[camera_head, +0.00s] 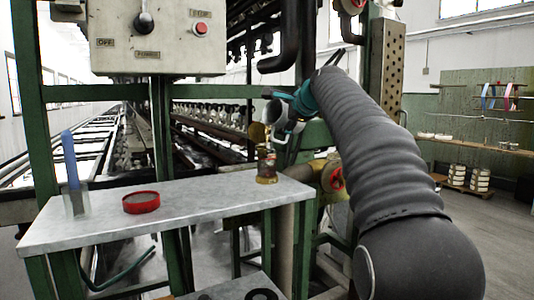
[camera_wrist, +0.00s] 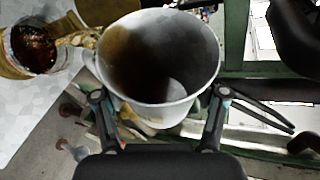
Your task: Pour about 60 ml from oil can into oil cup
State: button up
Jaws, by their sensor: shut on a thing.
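The oil can (camera_wrist: 165,85) is a pale, mug-like vessel with brown oil staining its inner wall. My gripper (camera_wrist: 161,100) is shut on it, one finger on each side. In the head view the can (camera_head: 284,118) is held tilted in the air, above and slightly right of the oil cup (camera_head: 266,168). The oil cup is a small amber and brass vessel standing upright at the table's right end. In the wrist view the cup (camera_wrist: 35,48) is at upper left, with dark red-brown liquid inside. A yellowish patch shows between can and cup; I cannot tell whether oil is flowing.
A grey table (camera_head: 190,200) carries a red round tin (camera_head: 141,202) and a clear holder with a blue stick (camera_head: 71,165) at left. A red-rimmed valve (camera_head: 334,178) is right of the table. A control box (camera_head: 158,35) hangs above. The table's middle is clear.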

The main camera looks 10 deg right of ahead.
jog(key=shift+r+p, duration=0.3)
jog(key=shift+p, duration=0.15)
jog(key=p, duration=0.1)
jog(key=r+p, duration=0.1)
jog(key=p, duration=0.1)
jog(key=shift+d+m+g, duration=0.2)
jog(key=shift+m+g, duration=0.1)
jog(key=shift+m, duration=0.1)
jog(key=shift+w+f+m+y, duration=0.1)
jog(key=shift+f+m+y, duration=0.2)
jog(key=shift+m+y, duration=0.15)
jog(key=shift+d+f+m+g+y, duration=0.1)
jog(key=shift+f+m+g+y, duration=0.6)
jog(key=shift+f+m+y, duration=0.35)
jog(key=shift+r, duration=0.2)
jog(key=shift+w+d, duration=0.1)
